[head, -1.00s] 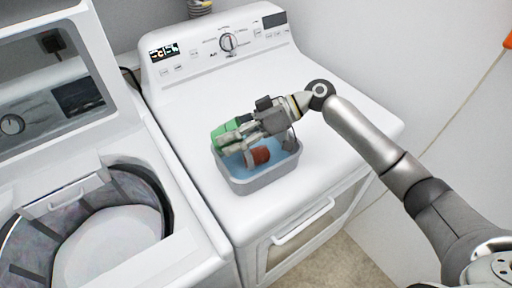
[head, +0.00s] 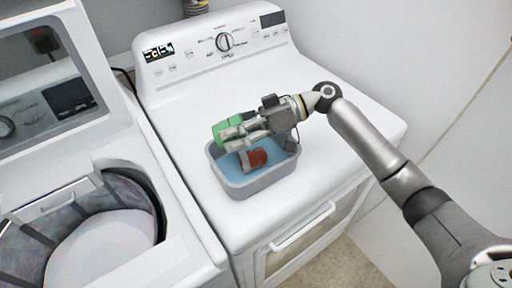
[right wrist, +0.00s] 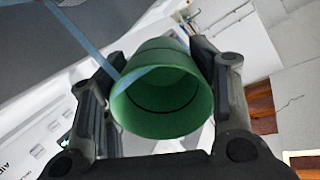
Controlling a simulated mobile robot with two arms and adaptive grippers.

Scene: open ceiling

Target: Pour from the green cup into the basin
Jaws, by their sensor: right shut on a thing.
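The green cup (head: 224,129) is tilted on its side above the left part of the basin. My right gripper (head: 236,131) is shut on it, coming in from the right. In the right wrist view the cup (right wrist: 162,95) sits between the two dark fingers, and its round opening shows. The grey basin (head: 243,189) stands on the white machine's top, with a blue surface inside. A reddish-brown, rounded thing (head: 257,158) lies in the basin under the gripper; the gripper partly hides the basin's far side. My left gripper is not in view.
The basin stands near the front left of the white machine (head: 330,137), whose top is clear around it. At left is an open top-loading washer (head: 190,235). A control panel with a knob (head: 224,42) is behind. A wall rises at right.

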